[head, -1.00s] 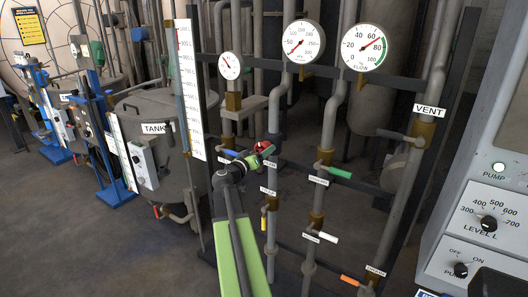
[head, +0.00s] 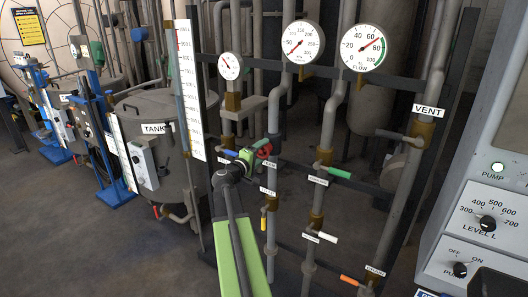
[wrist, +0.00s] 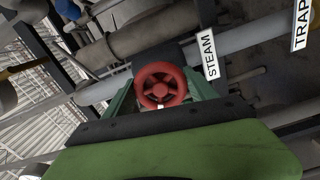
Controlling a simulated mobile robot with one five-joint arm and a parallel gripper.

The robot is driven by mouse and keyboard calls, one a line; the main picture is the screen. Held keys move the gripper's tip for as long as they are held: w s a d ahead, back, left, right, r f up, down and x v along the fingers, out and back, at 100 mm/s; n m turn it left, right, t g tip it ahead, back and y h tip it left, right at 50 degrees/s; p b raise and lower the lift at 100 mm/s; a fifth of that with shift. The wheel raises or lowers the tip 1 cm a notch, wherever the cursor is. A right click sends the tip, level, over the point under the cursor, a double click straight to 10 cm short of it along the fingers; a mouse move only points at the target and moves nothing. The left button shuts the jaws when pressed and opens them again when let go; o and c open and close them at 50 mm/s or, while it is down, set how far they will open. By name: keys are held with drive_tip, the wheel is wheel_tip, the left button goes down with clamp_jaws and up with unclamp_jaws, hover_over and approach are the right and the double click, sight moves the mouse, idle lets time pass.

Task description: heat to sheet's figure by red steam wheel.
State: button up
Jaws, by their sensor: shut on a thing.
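The red steam wheel (wrist: 148,71) sits between my gripper's two fingers in the wrist view, beside a white STEAM label (wrist: 208,55). In the head view the wheel (head: 263,151) shows at the end of my green arm. My gripper (head: 250,157) is shut on the wheel; its fingers also show in the wrist view (wrist: 160,95). Three round dials stand above: a small one on the left (head: 230,66), a middle one (head: 304,42) and a FLOW dial (head: 364,48). No sheet with a figure can be read clearly.
Other valve handles are close by: a green one (head: 340,173), a white one (head: 327,237), an orange one (head: 349,280) and a yellow one (head: 263,222). A VENT valve (head: 393,134) is at the right. A control panel (head: 478,215) with knobs stands far right.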

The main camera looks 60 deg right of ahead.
drive_tip(key=n, duration=0.7)
drive_tip(key=shift+w+a, duration=0.1)
drive_tip(key=shift+w, duration=0.05)
idle(0.4)
drive_tip(key=o, duration=1.4)
drive_tip(key=shift+c, duration=0.2)
